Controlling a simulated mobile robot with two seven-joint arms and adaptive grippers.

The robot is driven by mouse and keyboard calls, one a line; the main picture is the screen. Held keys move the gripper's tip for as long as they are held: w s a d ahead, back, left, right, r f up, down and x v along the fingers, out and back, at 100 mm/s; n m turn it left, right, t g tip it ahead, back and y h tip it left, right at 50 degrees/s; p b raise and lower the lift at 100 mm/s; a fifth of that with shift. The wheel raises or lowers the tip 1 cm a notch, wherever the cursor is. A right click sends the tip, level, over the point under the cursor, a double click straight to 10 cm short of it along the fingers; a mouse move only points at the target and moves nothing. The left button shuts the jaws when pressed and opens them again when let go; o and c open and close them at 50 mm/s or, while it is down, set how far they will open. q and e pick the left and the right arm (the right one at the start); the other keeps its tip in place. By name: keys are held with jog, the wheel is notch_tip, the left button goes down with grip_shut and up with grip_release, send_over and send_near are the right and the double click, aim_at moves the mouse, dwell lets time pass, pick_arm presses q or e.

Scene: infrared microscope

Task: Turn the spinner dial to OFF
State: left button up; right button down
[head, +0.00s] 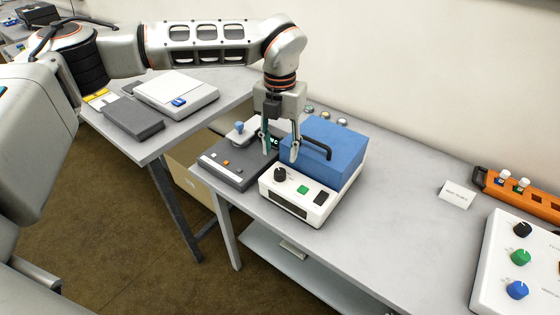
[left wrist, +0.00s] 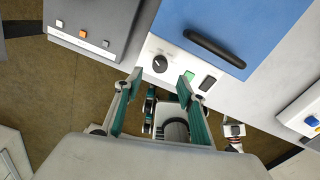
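A black dial (head: 280,174) stands on the white front panel of a blue-topped box (head: 322,150). It also shows in the left wrist view (left wrist: 160,64), just beyond my fingertips. Its pointer setting and any OFF mark are too small to read. My left gripper (head: 282,153) is open and empty, pointing down above and just behind the dial in the head view. In the left wrist view its two fingers (left wrist: 160,82) are spread to either side of the dial, apart from it.
A green button (head: 303,189) and a black switch (head: 320,198) sit right of the dial. The box has a black handle (head: 317,148). A dark grey device (head: 235,170) stands close on the left. A white panel with several knobs (head: 490,262) is at far right; the table between is mostly clear.

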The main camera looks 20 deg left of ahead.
pick_arm(q)
jog(key=shift+r, duration=2.3)
